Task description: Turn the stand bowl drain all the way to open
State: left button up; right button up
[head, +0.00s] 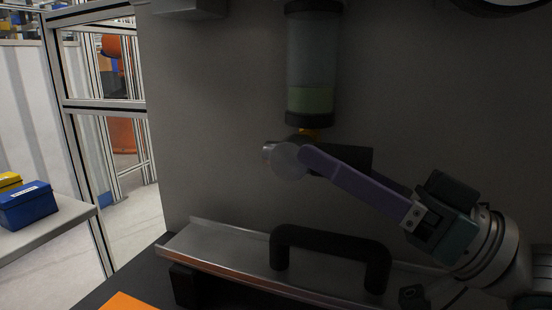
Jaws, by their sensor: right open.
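The stand bowl (311,62) is a clear upright cylinder with dark end caps, mounted on the grey panel and holding some green liquid at its bottom. The right gripper is open. The finger hides part of the area under the drain, and contact cannot be told. My left gripper is not in view.
A metal tray (225,250) with a black handle (330,236) lies below the bowl. An orange sheet (128,301) is at the bottom left. A blue box (28,207) sits on a side table at left. The panel left of the bowl is clear.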

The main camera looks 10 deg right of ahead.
grip_shut()
dwell(0.4)
dwell(0.9)
